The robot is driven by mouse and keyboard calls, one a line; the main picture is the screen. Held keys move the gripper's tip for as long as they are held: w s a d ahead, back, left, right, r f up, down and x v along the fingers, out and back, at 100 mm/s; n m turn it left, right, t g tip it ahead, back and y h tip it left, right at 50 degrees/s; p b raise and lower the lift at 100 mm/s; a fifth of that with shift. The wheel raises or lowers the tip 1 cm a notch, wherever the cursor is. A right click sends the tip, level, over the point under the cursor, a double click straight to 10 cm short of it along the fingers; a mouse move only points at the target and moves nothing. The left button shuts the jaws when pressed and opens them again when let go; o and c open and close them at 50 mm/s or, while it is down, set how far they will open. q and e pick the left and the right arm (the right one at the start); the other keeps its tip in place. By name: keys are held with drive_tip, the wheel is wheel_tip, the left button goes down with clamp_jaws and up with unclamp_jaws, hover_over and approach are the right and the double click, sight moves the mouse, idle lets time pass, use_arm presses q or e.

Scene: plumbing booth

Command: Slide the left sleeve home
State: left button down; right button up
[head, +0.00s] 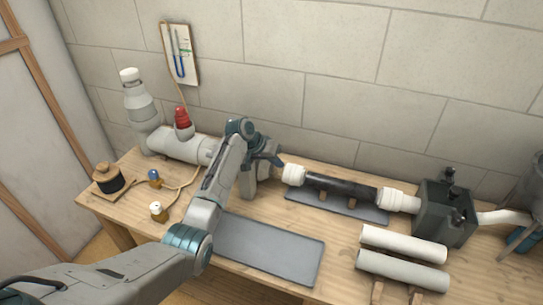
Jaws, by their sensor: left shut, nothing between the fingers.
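A dark pipe (342,187) lies level over a grey mat, between two white ribbed sleeves. The left sleeve (294,174) is at the pipe's left end; I cannot tell how far it sits over the joint. The right sleeve (391,198) is at the right end, next to a dark vice-like block (442,213). My left gripper (277,160) is shut and empty, just left of and slightly behind the left sleeve. Whether it touches the sleeve is unclear. My left arm hides the stretch left of the sleeve. My right gripper is out of view.
Two pale pipes (403,244) lie on wooden rests at the front right. A grey pipe assembly (177,145) with a red cap (182,118) stands at the back left. Small pots stand at the left. A bare grey mat (270,248) lies in front. The block wall is close behind.

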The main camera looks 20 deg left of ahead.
sight(297, 170)
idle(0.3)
use_arm(q)
drive_tip(key=shift+d, duration=0.15)
drive_tip(key=d+p, duration=0.2)
drive_tip(key=d, duration=0.3)
drive_tip(key=shift+s, duration=0.1)
drive_tip(key=shift+d, duration=0.1)
